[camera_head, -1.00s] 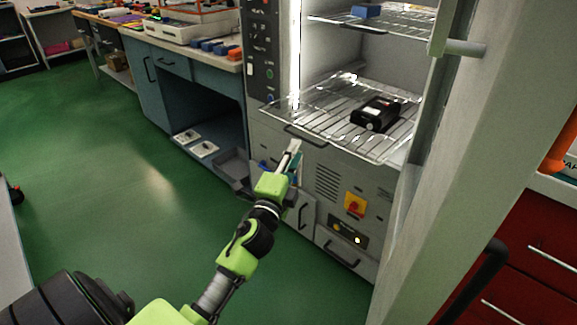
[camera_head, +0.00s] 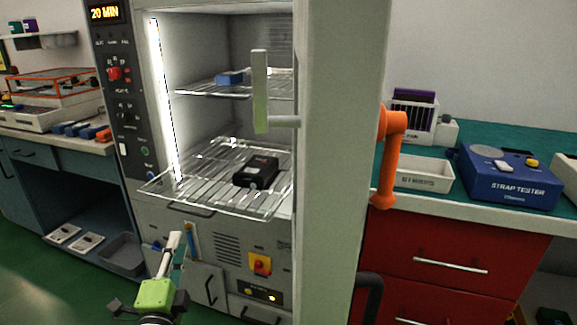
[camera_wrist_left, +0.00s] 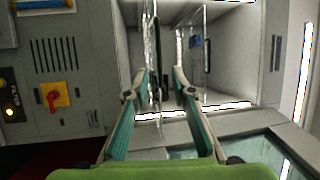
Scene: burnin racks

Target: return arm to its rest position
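My left gripper (camera_head: 172,246) is low in front of the burn-in cabinet (camera_head: 222,250), below its pulled-out lower wire shelf (camera_head: 200,190). In the left wrist view its two fingers (camera_wrist_left: 165,78) stand apart with nothing held between them. The wrist view is turned on its side, with the wire shelves and cabinet interior ahead. A black device (camera_head: 256,171) lies on the lower shelf, clear of the gripper. My right gripper is in neither view.
The cabinet door (camera_head: 342,150) stands open at the right, with a handle (camera_head: 261,95). A blue block (camera_head: 230,78) is on the upper shelf. A red cabinet (camera_head: 450,250) with a strap tester (camera_head: 505,180) stands right. Green floor is at lower left.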

